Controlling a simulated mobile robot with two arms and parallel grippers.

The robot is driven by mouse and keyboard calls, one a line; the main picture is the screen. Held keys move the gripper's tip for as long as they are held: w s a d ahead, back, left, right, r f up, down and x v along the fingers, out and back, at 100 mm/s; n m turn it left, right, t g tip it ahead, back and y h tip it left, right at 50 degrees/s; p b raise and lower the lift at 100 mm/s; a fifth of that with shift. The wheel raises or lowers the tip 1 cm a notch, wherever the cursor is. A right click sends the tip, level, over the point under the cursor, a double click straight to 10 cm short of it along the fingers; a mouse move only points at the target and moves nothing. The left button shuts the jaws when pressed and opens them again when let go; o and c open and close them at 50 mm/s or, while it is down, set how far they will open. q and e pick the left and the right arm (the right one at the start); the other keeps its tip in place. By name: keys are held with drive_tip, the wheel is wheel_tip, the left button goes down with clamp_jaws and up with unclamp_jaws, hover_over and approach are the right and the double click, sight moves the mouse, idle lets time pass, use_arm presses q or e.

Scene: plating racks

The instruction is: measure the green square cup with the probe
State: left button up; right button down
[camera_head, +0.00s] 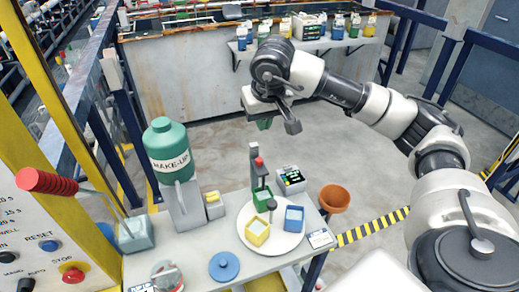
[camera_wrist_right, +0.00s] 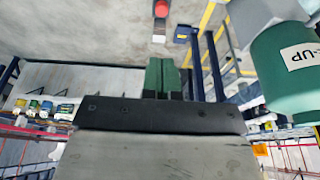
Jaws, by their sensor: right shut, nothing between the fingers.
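The green square cup (camera_head: 262,197) stands at the back of a round white plate (camera_head: 282,243) on the bench, in the head view. A yellow square cup (camera_head: 257,232) and a blue square cup (camera_head: 293,218) share the plate. Behind the green cup rises a grey upright (camera_head: 253,158) with a red-topped part (camera_head: 259,161); I cannot tell whether this is the probe. My right gripper (camera_head: 264,124) hangs in the air above and behind the bench, clear of the cups. Its green fingers (camera_wrist_right: 162,78) are together and empty in the wrist view. My left gripper is out of view.
A meter with a lit display (camera_head: 291,180) and a terracotta pot (camera_head: 334,198) are at the right. A green MAKE-UP bottle (camera_head: 167,150) stands left of the plate. A blue lid (camera_head: 224,266) lies in front.

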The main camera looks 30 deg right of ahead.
drive_tip(key=p, duration=0.4)
hover_over(260, 167)
drive_tip(key=x, duration=0.3)
drive_tip(key=s+x, duration=0.1)
drive_tip(key=x, duration=0.2)
drive_tip(key=s+x, duration=0.1)
drive_tip(key=x, duration=0.2)
drive_tip(key=shift+w+a+f, duration=0.1)
drive_tip(key=shift+f, duration=1.15)
wheel_tip(260, 167, down, 6)
drive_tip(key=b, duration=0.7)
drive_tip(key=shift+f, duration=0.2)
drive_tip(key=shift+a+r, duration=0.1)
